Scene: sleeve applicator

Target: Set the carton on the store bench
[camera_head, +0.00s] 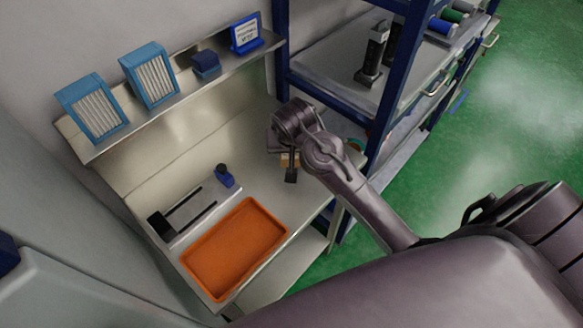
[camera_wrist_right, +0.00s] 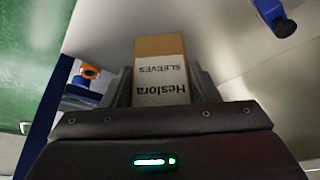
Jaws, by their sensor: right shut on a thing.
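The carton is brown with a white label reading "Heslora SLEEVES", and it shows in the right wrist view (camera_wrist_right: 160,72). My right gripper (camera_wrist_right: 160,88) is shut on it, one finger on each side. In the head view, my right gripper (camera_head: 290,171) is over the far right end of the pale bench (camera_head: 255,185), with a small tan part of the carton showing beside it. The arm hides most of the carton there. I cannot tell whether the carton touches the bench top. My left gripper is not in view.
An orange tray (camera_head: 236,250) lies at the bench's near end, beside a flat fixture (camera_head: 182,215) and a small blue item (camera_head: 224,177). A wall shelf (camera_head: 180,92) holds blue bins. A blue-framed rack (camera_head: 345,85) stands close to the right of my gripper.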

